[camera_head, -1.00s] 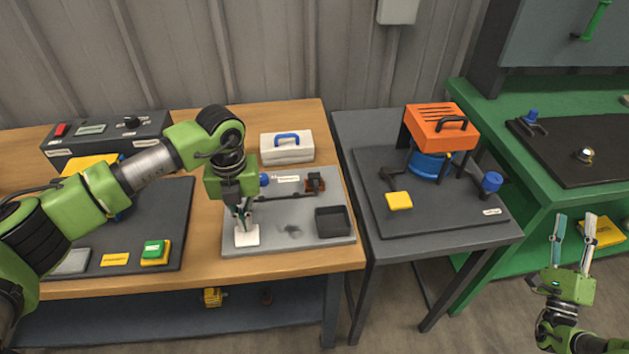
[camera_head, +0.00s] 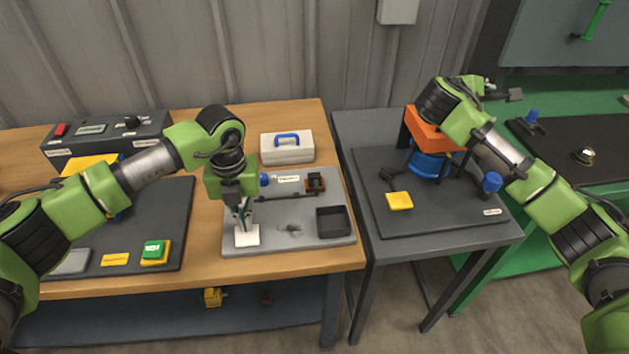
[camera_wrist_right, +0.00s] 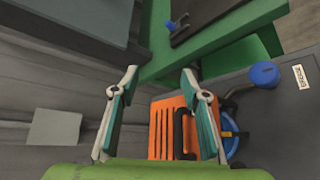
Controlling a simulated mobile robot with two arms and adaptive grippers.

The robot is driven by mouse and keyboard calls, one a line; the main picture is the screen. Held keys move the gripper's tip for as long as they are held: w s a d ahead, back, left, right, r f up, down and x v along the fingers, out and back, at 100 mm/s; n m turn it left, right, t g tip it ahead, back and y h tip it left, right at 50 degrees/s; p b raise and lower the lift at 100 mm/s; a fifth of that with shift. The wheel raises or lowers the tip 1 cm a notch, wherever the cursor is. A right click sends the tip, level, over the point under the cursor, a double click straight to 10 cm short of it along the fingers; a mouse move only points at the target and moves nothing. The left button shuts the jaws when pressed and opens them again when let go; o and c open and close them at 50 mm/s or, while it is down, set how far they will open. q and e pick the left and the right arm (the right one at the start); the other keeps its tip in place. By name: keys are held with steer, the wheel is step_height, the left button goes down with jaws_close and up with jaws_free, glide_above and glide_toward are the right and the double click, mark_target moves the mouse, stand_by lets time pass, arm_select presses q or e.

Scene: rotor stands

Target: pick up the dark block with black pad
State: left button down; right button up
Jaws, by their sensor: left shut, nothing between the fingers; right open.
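A small dark block (camera_head: 315,183) with black and reddish-brown parts stands at the back right of the grey board (camera_head: 270,247) on the wooden table. It is too small to tell whether it bears a black pad. My left gripper (camera_head: 243,222) is shut and empty, pointing down just above a white square (camera_head: 246,238) at the board's front left; I cannot tell if it touches. In the right wrist view my right gripper (camera_wrist_right: 158,75) is open and empty, its fingers spread beside the orange housing (camera_wrist_right: 166,125) with a black handle. The dark block is not seen there.
A black open tray (camera_head: 333,222) sits on the board's right. A white case (camera_head: 287,147) with a blue handle stands behind. A yellow block (camera_head: 399,201) and a blue knob (camera_head: 491,183) are on the grey table. A green bench (camera_head: 540,90) stands right.

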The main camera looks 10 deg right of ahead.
steer(key=shift+m+t+y, duration=0.3)
steer(key=shift+t+y, duration=0.1)
steer(key=shift+y, duration=0.5)
steer(key=a+r, duration=0.1)
steer(key=w+a+r, duration=0.1)
steer(key=a, duration=0.1)
steer(key=a+r, duration=0.1)
steer(key=a, duration=0.1)
steer(key=shift+w, duration=0.4)
steer(key=a, duration=0.1)
steer(key=a+y, duration=0.1)
steer(key=a+m, duration=0.1)
steer(key=shift+w+a+f, duration=0.25)
steer(key=shift+a+f, duration=0.15)
steer(key=a+f+m+y, duration=0.3)
steer(key=a+f+m, duration=0.15)
steer(key=a, duration=0.65)
steer(key=m+g+y, duration=0.4)
steer(key=m+y, duration=0.2)
glide_toward(315, 177)
steer(key=x, duration=0.3)
steer(key=shift+s+d+f, duration=0.15)
steer(key=shift+f, duration=0.3)
steer(key=shift+w+a+x, duration=0.1)
steer(key=shift+x, duration=1.2)
steer(key=shift+w+a+x, duration=0.1)
steer(key=shift+x, duration=1.2)
steer(key=shift+t, duration=0.3)
jaws_close()
